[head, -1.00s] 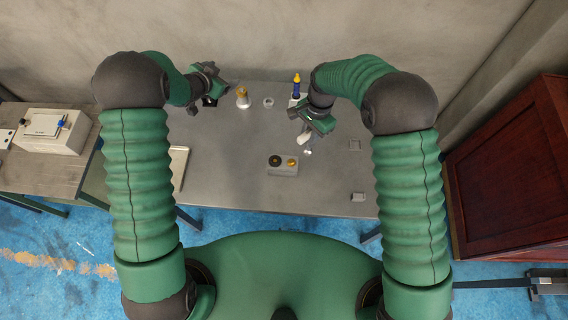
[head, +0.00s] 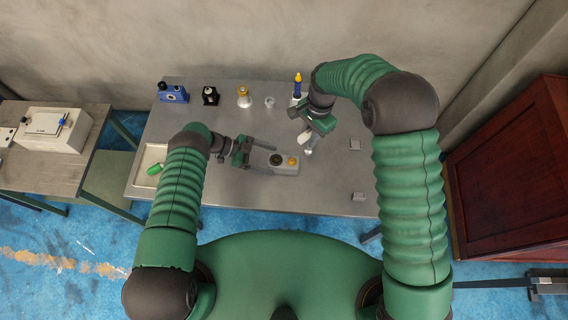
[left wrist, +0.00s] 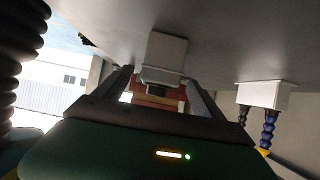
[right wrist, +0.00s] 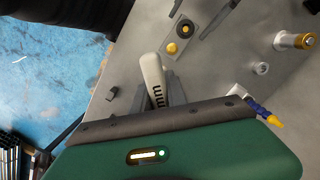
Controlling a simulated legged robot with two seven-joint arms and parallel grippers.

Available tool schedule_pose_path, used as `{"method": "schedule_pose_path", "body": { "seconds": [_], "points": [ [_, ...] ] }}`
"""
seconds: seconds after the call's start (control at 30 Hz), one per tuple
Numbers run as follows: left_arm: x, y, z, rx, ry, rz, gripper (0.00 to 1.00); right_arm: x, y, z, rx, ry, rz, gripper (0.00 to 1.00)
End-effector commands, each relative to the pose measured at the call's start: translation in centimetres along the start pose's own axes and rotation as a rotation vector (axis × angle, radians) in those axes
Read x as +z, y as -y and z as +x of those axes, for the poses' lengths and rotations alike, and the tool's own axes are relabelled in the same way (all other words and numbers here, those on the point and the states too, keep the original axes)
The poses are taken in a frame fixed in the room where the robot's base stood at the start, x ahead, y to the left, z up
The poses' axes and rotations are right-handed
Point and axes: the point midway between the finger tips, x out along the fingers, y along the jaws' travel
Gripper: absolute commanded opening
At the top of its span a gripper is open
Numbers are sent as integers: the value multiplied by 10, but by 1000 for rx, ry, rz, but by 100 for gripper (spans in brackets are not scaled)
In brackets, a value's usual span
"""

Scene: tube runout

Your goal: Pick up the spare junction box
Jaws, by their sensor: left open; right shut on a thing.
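My left gripper (head: 267,159) is open and low over the table. Its fingertips are beside the near end of a grey block (head: 284,170) with a black round part and a yellow button. A pale box (left wrist: 166,50) shows between its fingers in the left wrist view. My right gripper (head: 306,133) is shut on a white rounded piece (right wrist: 153,75) with black lettering.
A blue device (head: 173,94), a black part (head: 210,96), a brass-topped part (head: 243,97), a small ring (head: 269,102) and a blue-yellow nozzle (head: 297,85) line the back. The table's front right is mostly clear.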

Motion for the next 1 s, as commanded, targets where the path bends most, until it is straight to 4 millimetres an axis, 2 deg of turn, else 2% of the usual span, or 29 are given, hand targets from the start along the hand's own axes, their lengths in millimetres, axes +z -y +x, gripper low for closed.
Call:
{"method": "schedule_pose_path", "body": {
  "seconds": [0.17,0.4,0.67,1.0],
  "points": [
    [-2,0,20,-1,-1,0,80,0,0,0,0,0,-1,0],
    [-9,0,60,-3,-1,1,80,0,0,0,-1,-1,-1,0],
    [-9,1,64,-4,0,1,78,0,0,0,-1,0,-1,0],
    [-9,1,64,-4,0,1,34,0,0,0,-1,0,-1,0]
  ]
}}
